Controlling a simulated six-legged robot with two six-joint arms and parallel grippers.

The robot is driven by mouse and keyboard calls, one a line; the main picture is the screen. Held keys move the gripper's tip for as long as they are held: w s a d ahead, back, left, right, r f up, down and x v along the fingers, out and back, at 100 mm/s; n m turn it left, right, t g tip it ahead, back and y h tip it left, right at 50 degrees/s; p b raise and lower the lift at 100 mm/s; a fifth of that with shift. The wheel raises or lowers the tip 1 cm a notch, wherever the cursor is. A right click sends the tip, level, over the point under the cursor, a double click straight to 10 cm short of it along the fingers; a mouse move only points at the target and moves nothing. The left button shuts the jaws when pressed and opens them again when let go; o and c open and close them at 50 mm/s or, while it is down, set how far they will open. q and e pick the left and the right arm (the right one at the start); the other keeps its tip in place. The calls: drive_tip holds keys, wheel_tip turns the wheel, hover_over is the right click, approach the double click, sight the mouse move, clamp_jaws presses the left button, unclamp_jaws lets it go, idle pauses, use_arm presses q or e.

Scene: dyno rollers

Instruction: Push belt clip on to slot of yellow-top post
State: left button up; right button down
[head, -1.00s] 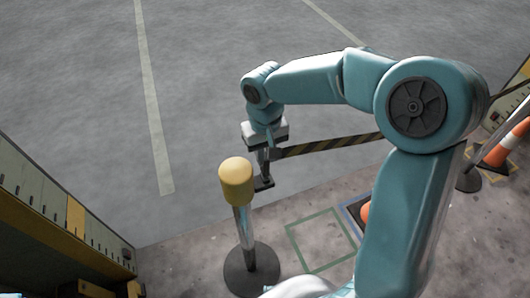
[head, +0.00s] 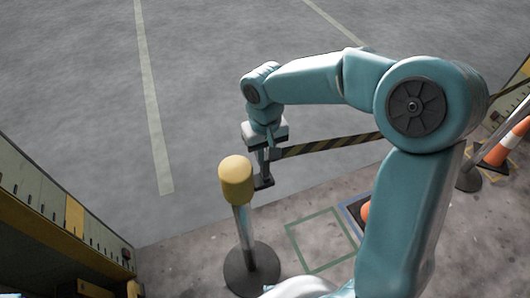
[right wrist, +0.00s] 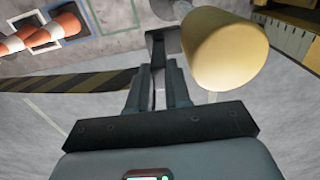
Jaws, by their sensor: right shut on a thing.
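The yellow-top post (head: 237,181) stands upright on a round dark base in the head view. Its yellow cap (right wrist: 225,48) is large at the upper right of the right wrist view. My right gripper (head: 264,172) points down just right of the cap. In the right wrist view its fingers (right wrist: 159,70) are shut on the dark belt clip (right wrist: 156,43), just left of the cap. The black-and-yellow striped belt (head: 330,144) runs right from the gripper. The clip appears beside the post; the slot and any contact are hidden. My left gripper is out of view.
Orange-and-white cones (head: 497,153) and another post (head: 470,178) stand at the right. A yellow-and-grey cabinet or rack (head: 60,215) fills the lower left. A green floor outline (head: 320,240) lies right of the post. Open grey floor lies behind.

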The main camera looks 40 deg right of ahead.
drive_tip(key=shift+f+b, duration=0.3)
drive_tip(key=shift+f, duration=0.1)
drive_tip(key=c, duration=1)
unclamp_jaws()
drive_tip(key=shift+r, duration=0.1)
wheel_tip(320, 180, up, 16)
drive_tip(key=shift+r+p, duration=0.1)
drive_tip(key=shift+p, duration=0.45)
drive_tip(key=shift+s, duration=0.15)
